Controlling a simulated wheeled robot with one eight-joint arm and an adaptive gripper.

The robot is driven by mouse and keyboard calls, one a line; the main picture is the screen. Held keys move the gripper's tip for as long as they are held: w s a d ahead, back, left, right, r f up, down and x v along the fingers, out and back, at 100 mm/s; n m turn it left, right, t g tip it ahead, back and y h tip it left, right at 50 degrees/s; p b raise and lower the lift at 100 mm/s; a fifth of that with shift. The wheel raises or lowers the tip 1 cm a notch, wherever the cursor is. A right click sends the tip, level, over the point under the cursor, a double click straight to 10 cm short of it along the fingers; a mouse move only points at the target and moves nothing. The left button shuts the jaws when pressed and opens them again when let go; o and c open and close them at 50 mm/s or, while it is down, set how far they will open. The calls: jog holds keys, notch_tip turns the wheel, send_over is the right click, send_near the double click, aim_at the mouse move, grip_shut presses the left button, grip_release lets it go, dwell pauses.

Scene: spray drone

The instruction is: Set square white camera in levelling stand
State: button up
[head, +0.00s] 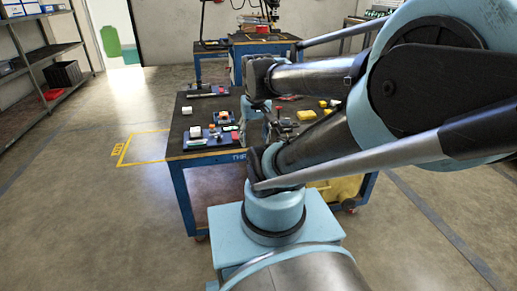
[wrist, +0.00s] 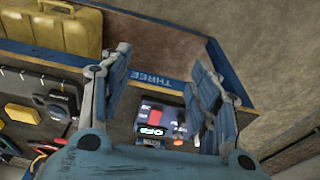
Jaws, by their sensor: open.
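Two small white block-like things stand on the left part of the blue-framed worktable (head: 184,160) in the head view: a nearer white block (head: 195,132) and a farther white block (head: 187,110). Either could be the square white camera; I cannot tell which. A small blue item (head: 222,117) with a pale and orange top stands to their right; I cannot tell whether it is the levelling stand. My gripper (wrist: 158,82) is open and empty above the table, its fingers wide apart in the wrist view. My arm hides part of the table in the head view.
Small parts, including a dark panel with red and white pieces (wrist: 155,120), lie on the table. Yellow items (head: 306,115) stand at its right. A yellow case (wrist: 55,25) shows in the wrist view. The floor left of the table is clear.

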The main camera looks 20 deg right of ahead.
jog(key=s+f, duration=0.1)
jog(key=s+d+f, duration=0.1)
jog(key=s+f, duration=0.1)
jog(key=shift+s, duration=0.15)
dwell(0.4)
jog(key=shift+w+f, duration=0.25)
jog(key=shift+w, duration=0.2)
